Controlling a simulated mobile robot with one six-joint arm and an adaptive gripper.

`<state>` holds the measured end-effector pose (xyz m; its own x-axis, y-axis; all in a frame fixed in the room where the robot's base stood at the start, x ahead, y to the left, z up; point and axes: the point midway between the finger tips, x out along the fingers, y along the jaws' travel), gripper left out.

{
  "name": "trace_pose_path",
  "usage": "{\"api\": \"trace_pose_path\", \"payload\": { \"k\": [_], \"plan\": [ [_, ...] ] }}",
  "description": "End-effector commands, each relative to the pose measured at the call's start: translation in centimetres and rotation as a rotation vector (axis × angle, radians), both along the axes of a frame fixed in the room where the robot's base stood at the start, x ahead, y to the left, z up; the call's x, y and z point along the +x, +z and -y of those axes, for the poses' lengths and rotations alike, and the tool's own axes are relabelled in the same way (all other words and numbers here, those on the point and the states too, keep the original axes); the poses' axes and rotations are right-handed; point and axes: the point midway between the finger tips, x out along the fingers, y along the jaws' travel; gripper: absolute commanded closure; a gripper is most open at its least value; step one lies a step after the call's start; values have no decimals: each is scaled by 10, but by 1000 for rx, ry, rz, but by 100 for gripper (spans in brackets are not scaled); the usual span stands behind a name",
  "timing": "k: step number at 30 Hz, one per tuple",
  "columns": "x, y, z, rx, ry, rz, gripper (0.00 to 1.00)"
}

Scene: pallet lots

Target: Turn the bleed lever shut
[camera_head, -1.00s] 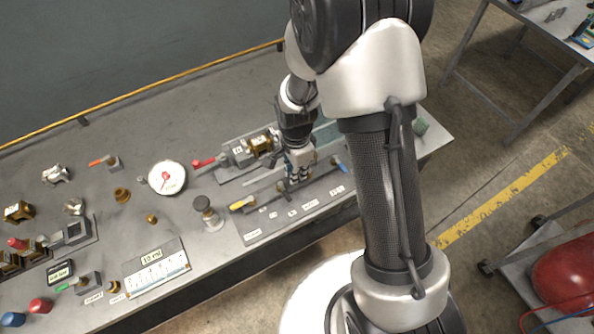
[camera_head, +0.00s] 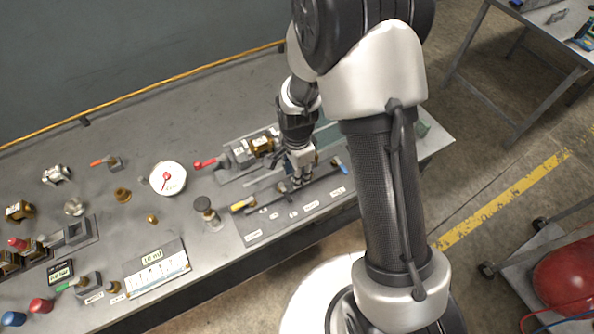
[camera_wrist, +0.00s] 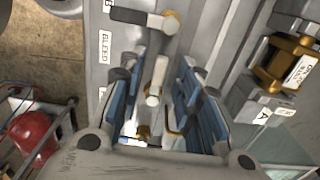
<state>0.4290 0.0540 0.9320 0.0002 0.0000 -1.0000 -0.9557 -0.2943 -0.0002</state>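A grey panel (camera_head: 262,228) with a row of labels and small levers lies at the table's front edge, below my gripper (camera_head: 299,182). In the wrist view, a white label reading BLEED (camera_wrist: 105,46) is on the panel left of the levers. A pale lever (camera_wrist: 155,80) lies between the two blue-padded fingers of my gripper (camera_wrist: 160,100), which stand apart on either side of it. Another lever with a dark end (camera_wrist: 143,18) lies beyond the fingertips. I cannot tell for certain which lever the BLEED label belongs to. Contact with the fingers cannot be made out.
A brass block (camera_wrist: 290,62) and a grey block marked A (camera_wrist: 262,115) stand beside the panel.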

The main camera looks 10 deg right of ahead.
Motion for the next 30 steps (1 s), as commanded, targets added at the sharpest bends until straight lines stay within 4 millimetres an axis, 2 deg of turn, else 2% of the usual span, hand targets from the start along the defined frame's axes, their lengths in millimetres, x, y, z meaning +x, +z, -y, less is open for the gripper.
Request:
{"api": "trace_pose_path", "payload": {
  "k": [4, 7, 15, 21, 25, 30],
  "plan": [
    [1, 4, 0, 1, 0, 2, 69],
    [1, 15, 0, 0, 0, 3, 69],
    [2, 72, 0, 1, 0, 7, 69],
    [1, 106, 0, 0, 0, 4, 69],
    [0, 117, 0, 0, 0, 1, 69],
    [0, 120, 0, 0, 0, 0, 69]
  ]
}}
